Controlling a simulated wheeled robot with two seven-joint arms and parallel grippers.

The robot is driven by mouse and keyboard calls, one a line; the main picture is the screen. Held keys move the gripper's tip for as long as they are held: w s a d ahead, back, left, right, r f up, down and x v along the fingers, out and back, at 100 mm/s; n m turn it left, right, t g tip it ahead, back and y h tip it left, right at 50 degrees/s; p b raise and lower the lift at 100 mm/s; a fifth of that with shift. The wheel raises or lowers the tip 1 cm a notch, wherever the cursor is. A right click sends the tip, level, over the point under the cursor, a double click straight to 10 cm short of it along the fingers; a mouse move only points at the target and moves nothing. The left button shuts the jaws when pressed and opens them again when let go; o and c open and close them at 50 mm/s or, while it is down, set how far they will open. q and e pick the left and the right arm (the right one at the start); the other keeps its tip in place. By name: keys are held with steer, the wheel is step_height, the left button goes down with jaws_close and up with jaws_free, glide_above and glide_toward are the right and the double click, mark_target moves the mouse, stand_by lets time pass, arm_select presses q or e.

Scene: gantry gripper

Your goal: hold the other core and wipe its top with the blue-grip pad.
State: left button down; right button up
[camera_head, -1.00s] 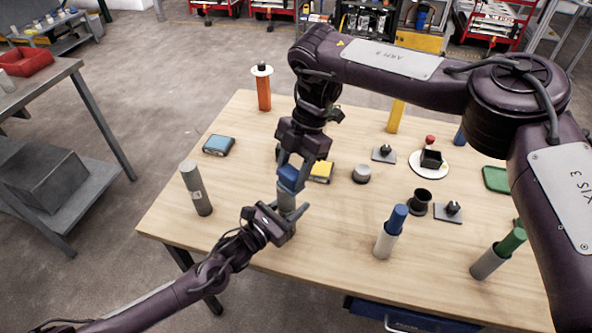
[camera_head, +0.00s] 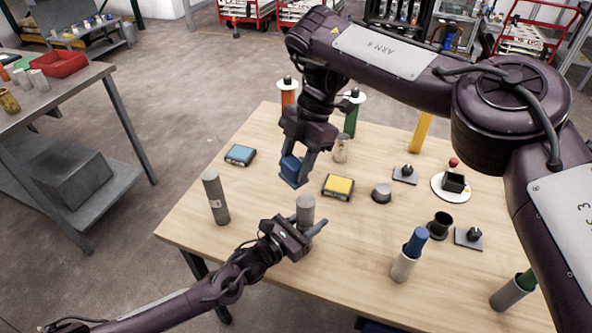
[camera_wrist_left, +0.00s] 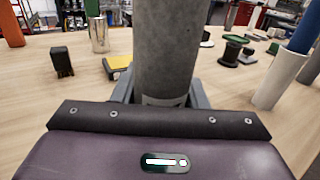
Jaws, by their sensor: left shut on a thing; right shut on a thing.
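A grey cylindrical core (camera_head: 305,207) stands upright near the table's front left. My left gripper (camera_head: 306,236) is shut around its lower part; the core also fills the middle of the left wrist view (camera_wrist_left: 170,50). My right gripper (camera_head: 300,158) is shut on the blue-grip pad (camera_head: 292,172) and holds it up and left of the held core's top in the head view, apart from it. The pad's underside is hidden. Another grey core (camera_head: 215,197) stands upright farther left on the table, untouched.
A blue-topped box (camera_head: 240,155) and a yellow-topped box (camera_head: 339,187) lie behind the cores. A metal can (camera_head: 342,149) stands behind the yellow box. A white tube with a blue top (camera_head: 404,265) stands to the right. The table (camera_head: 260,200) is bare between the two cores.

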steer(key=shift+r, duration=1.15)
arm_select(q)
steer(key=c, duration=0.8)
jaws_free()
steer(key=shift+o, duration=0.2)
